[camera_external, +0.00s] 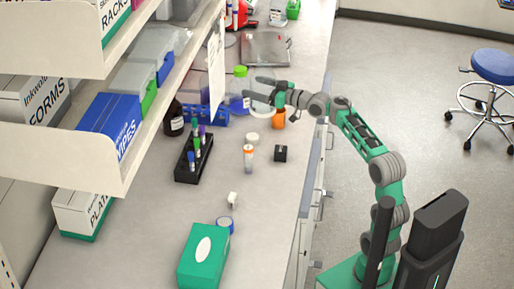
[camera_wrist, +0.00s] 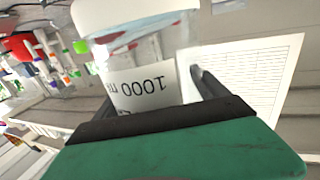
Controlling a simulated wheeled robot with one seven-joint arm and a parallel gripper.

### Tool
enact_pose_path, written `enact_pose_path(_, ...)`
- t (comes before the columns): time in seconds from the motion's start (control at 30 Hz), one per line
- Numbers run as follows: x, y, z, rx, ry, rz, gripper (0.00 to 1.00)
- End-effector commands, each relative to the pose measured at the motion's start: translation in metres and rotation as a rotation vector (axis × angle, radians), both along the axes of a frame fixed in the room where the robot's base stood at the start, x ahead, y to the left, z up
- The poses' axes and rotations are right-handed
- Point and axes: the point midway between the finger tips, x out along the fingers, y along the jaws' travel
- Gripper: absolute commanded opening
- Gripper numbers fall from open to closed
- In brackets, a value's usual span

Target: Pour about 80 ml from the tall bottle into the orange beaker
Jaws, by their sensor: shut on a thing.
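My gripper (camera_external: 253,87) is over the bench at the upper middle of the external view. In the wrist view my gripper (camera_wrist: 150,100) is shut on the tall bottle (camera_wrist: 138,70), a clear vessel with a white end and a white label reading 1000, upside down in the picture. The held bottle is hard to make out in the external view. The orange beaker (camera_external: 278,119) stands on the bench just below my wrist, close to the bench's right edge, its top partly hidden by my arm. I cannot tell the liquid level in either.
A green-capped bottle with blue contents (camera_external: 239,102) stands just left of my gripper. A shelf (camera_external: 120,165) overhangs the left side.

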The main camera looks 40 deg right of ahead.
Motion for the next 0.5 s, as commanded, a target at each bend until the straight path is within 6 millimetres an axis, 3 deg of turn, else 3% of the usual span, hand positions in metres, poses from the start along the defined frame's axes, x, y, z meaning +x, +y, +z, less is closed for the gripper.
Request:
enact_pose_path(0.1,0.001,-0.020,-0.007,0.000,-0.004,0.002,0.28)
enact_pose_path(0.3,0.000,-0.042,-0.009,0.001,-0.003,0.007,0.28)
enact_pose_path(0.5,-0.002,-0.047,-0.023,0.004,0.000,0.012,0.28)
